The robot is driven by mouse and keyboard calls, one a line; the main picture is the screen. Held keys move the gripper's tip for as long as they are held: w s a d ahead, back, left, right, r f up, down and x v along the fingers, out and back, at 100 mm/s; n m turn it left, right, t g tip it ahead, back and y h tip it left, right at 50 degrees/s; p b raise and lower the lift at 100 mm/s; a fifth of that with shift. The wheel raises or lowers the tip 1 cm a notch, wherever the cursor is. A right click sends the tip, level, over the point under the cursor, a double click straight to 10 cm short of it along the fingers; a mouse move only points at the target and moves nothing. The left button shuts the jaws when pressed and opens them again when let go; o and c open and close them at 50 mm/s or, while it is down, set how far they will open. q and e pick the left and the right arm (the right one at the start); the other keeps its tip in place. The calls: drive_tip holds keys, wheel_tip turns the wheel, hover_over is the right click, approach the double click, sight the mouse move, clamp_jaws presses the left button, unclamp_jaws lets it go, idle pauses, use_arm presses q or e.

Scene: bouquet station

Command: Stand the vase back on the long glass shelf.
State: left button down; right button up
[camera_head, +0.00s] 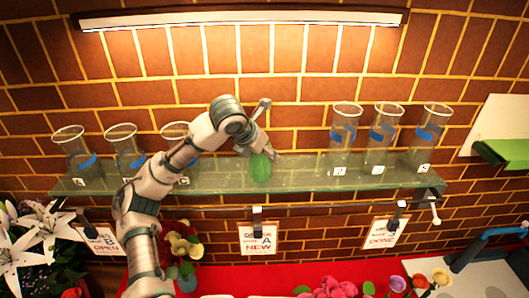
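A small green vase (261,168) is upright at the middle of the long glass shelf (305,178). It overlaps the shelf's surface in the picture, and I cannot tell whether its base touches the glass. My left arm comes up from the lower left, and my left gripper (262,145) is right at the top of the vase. The fingertips are small and partly hidden there, so I cannot tell whether they are closed on it. My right gripper is not in view.
Clear glass vases with blue bands stand on the shelf at left (76,155) and right (380,138). My arm partly hides one left of centre. Shelf space beside the green vase is free. Signs (257,240) hang below. Flowers (30,240) stand lower left.

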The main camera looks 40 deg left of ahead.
use_arm(q)
drive_tip(key=shift+a, duration=0.1)
drive_tip(key=c, duration=0.6)
unclamp_jaws()
drive_tip(key=shift+a+f, duration=0.1)
drive_tip(key=shift+a, duration=0.05)
drive_tip(key=shift+o, duration=1.4)
drive_tip(key=shift+s+d+r, duration=0.2)
drive_tip(key=shift+d+r, duration=0.05)
drive_tip(key=shift+r, duration=0.25)
drive_tip(key=v, duration=1.1)
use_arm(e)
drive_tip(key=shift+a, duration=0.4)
use_arm(q)
drive_tip(key=shift+a, duration=0.15)
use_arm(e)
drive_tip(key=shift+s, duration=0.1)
